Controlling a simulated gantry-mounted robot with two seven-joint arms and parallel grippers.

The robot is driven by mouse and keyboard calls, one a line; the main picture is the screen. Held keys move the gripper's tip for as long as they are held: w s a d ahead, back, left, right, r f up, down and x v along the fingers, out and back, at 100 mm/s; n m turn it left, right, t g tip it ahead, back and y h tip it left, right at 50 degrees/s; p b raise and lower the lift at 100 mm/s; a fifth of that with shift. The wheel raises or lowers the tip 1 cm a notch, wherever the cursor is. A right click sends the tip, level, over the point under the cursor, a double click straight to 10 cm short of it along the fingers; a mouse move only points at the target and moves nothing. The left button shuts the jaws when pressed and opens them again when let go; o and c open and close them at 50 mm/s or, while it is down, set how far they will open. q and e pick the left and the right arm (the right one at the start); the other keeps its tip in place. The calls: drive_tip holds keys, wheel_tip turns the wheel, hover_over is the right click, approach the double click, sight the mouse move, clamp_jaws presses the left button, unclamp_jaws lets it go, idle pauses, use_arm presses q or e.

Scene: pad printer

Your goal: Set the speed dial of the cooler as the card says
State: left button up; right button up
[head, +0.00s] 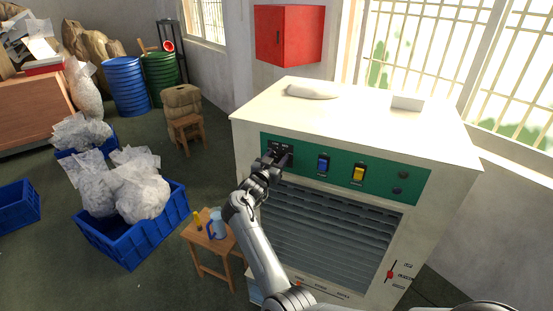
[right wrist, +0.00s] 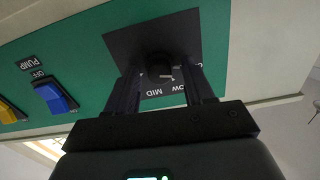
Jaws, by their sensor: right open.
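The white cooler (head: 345,110) stands in the middle of the head view, with a green control panel (head: 405,188) on its front. Its black speed dial (right wrist: 160,66) shows in the right wrist view on a dark plate (right wrist: 122,50). A pale mark shows on the dial, with MID and partly hidden LOW lettering upside down below it. I cannot tell the exact setting. My right gripper (head: 278,158) is open at the panel's left end; its fingers lie either side of the dial in the wrist view (right wrist: 163,85), contact unclear. My left gripper is out of view. No readable card shows.
A blue switch (head: 322,164) and yellow switch (head: 358,174) sit right of the dial. A white block (head: 407,102) and a pale flat item (head: 313,91) lie on the cooler. A small stool (head: 211,237) with a jug stands left of my arm.

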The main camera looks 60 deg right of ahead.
clamp_jaws()
idle(0.3)
